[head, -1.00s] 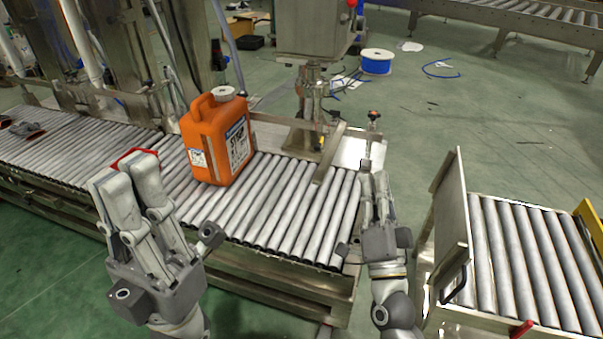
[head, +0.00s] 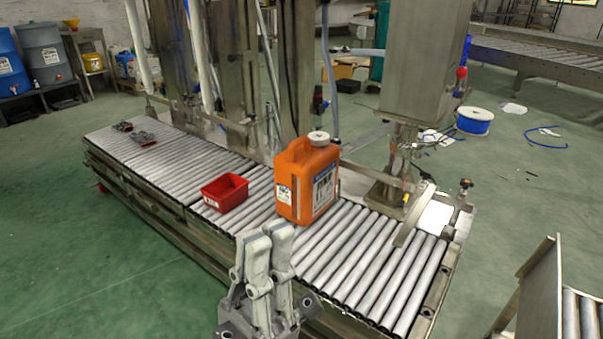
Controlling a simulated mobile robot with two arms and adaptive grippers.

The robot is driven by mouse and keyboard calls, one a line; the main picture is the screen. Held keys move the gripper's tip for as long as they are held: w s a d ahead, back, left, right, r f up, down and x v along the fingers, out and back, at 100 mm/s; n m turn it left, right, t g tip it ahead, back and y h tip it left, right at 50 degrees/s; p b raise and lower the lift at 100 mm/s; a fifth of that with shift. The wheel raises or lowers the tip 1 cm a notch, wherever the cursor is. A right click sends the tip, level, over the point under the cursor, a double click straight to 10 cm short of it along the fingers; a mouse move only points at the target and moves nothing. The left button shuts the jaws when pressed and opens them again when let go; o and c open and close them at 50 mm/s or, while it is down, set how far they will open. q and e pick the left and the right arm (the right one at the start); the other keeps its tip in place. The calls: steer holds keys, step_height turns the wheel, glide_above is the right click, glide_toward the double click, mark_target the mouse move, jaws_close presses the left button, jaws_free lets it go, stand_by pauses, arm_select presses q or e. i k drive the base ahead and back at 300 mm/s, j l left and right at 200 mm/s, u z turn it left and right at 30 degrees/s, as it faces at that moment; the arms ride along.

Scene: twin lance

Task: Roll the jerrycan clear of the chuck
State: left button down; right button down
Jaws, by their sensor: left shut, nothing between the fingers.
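The orange jerrycan (head: 292,172) stands upright on the roller conveyor (head: 345,262), with a pale round cap (head: 318,138) on top and labels on its sides. The steel filling station (head: 425,60) stands behind and right of it. I cannot clearly pick out the chuck. My left gripper (head: 268,233) is in front of the jerrycan in the picture, at the conveyor's near side, fingers pointing up, shut and empty. I see no grip on the jerrycan. My right gripper is out of view.
A red bin (head: 225,192) sits on the rollers left of the jerrycan. Small dark parts (head: 142,138) lie farther left. Rollers between bin and parts are clear. A second roller unit (head: 572,315) stands at lower right.

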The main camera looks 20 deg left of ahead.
mark_target(307, 175)
steer(key=j+z, duration=0.4)
steer(key=i+j+z, duration=0.1)
steer(key=z, duration=0.35)
steer(key=j+z, duration=0.15)
steer(key=j, duration=0.25)
steer(key=k+j+z, duration=0.15)
steer(key=j, duration=0.3)
steer(key=j+z, duration=0.15)
steer(key=j, duration=0.25)
steer(key=k+j, duration=0.1)
steer(key=j, duration=0.3)
steer(key=k+j+z, duration=0.1)
steer(key=j, duration=0.25)
steer(key=k+j+z, duration=0.1)
steer(key=j, duration=0.3)
steer(key=k+j, duration=0.1)
steer(key=j, duration=0.25)
steer(key=k+j, duration=0.1)
steer(key=j, duration=0.3)
steer(key=k+j, duration=0.1)
steer(key=j, duration=0.25)
steer(key=k+j, duration=0.1)
steer(key=j, duration=0.3)
steer(key=k+j, duration=0.1)
steer(key=j, duration=0.25)
steer(key=i+l, duration=0.15)
steer(key=l, duration=0.15)
steer(key=i+l, duration=0.1)
steer(key=l, duration=0.2)
